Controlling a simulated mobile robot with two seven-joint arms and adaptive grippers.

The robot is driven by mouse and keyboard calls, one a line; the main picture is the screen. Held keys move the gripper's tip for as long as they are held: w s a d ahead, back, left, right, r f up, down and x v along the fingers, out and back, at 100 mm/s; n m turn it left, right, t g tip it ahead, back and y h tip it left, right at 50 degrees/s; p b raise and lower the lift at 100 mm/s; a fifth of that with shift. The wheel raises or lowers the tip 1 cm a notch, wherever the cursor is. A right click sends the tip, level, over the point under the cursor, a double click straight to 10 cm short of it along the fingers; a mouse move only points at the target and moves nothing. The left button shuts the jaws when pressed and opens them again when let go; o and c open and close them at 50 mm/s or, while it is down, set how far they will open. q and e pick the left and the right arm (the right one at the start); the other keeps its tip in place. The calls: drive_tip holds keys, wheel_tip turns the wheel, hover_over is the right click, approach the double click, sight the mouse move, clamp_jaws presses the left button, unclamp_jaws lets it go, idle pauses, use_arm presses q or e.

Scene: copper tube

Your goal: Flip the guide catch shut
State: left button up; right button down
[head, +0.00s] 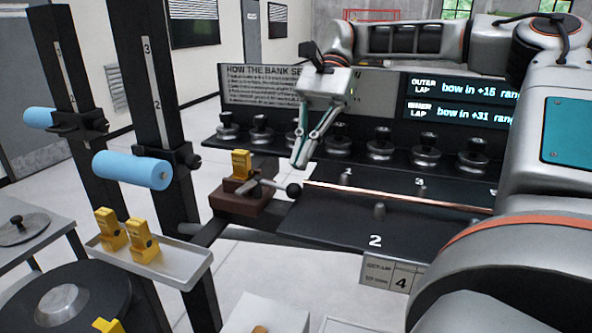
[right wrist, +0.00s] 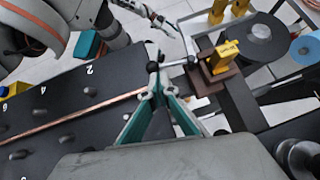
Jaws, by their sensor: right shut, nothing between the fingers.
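The guide catch (head: 266,187) is a grey lever with a dark ball knob on a brown block, and the lever points right toward the bank. It also shows in the right wrist view (right wrist: 178,62). A long copper tube (head: 400,198) lies along the dark bank, its left end near the knob. My right gripper (head: 299,164) is shut and empty, its tips just above and behind the knob. In the right wrist view its fingertips (right wrist: 160,92) appear close to the knob; contact cannot be told. What looks like my left gripper (right wrist: 165,25) shows small at the top there, its jaws unclear.
A yellow block (head: 241,164) stands on the brown block (head: 238,205). Several dark knobbed weights (head: 380,145) line the back shelf. Short pegs (head: 379,210) stand on the bank. A grey tray (head: 170,262) holds yellow pieces, and blue rollers (head: 132,170) sit on black posts at left.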

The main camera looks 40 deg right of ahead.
drive_tip(key=shift+x, duration=1.15)
drive_tip(key=shift+a+f, duration=0.1)
